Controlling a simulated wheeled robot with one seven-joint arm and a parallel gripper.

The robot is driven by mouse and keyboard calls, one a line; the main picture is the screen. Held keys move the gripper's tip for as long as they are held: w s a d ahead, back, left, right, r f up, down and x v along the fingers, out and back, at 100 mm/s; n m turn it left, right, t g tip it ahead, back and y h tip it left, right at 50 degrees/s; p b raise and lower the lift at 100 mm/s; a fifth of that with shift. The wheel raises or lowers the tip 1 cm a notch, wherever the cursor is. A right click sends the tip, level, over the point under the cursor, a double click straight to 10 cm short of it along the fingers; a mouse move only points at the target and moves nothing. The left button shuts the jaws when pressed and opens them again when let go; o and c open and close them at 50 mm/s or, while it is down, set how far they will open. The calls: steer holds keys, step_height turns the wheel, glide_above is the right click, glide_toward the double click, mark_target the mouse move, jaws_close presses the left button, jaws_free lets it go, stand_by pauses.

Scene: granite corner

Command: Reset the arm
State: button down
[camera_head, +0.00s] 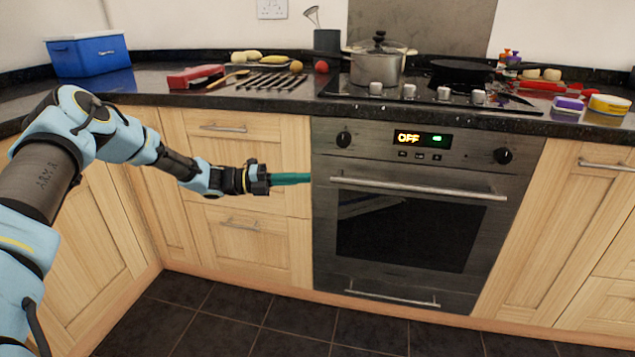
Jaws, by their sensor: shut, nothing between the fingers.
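My gripper (291,178) shows in the head view as a teal tip at the end of my blue and black arm (122,140). It is shut and empty. It points right, in front of the wooden drawers, near the left edge of the oven (410,215). It is below the worktop edge, at about the height of the oven handle (418,189). I cannot tell how far it is from the oven front. The arm reaches in from the left side of the picture.
The dark worktop (150,98) holds a blue box (88,54), a red item (196,76), a steel pot (379,66) and a black pan (460,70) on the hob. A purple item (569,103) and a yellow tub (609,104) sit at right. The dark tiled floor (300,322) is clear.

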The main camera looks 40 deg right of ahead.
steer(key=shift+v, duration=0.9)
steer(key=shift+r, duration=0.1)
steer(key=a+m+t+y, duration=0.85)
steer(key=a+m, duration=0.65)
steer(key=a, duration=1)
steer(key=s+a+r+m+t+y, duration=0.3)
steer(key=a+m, duration=0.3)
steer(key=a, duration=0.6)
steer(key=s+a+r+m+t+y, duration=0.25)
steer(key=a+m, duration=0.25)
steer(key=a, duration=0.7)
step_height(320, 180, up, 14)
steer(key=p, duration=1.3)
steer(key=shift+a+m, duration=0.15)
steer(key=shift+m, duration=0.15)
steer(key=shift+r, duration=0.1)
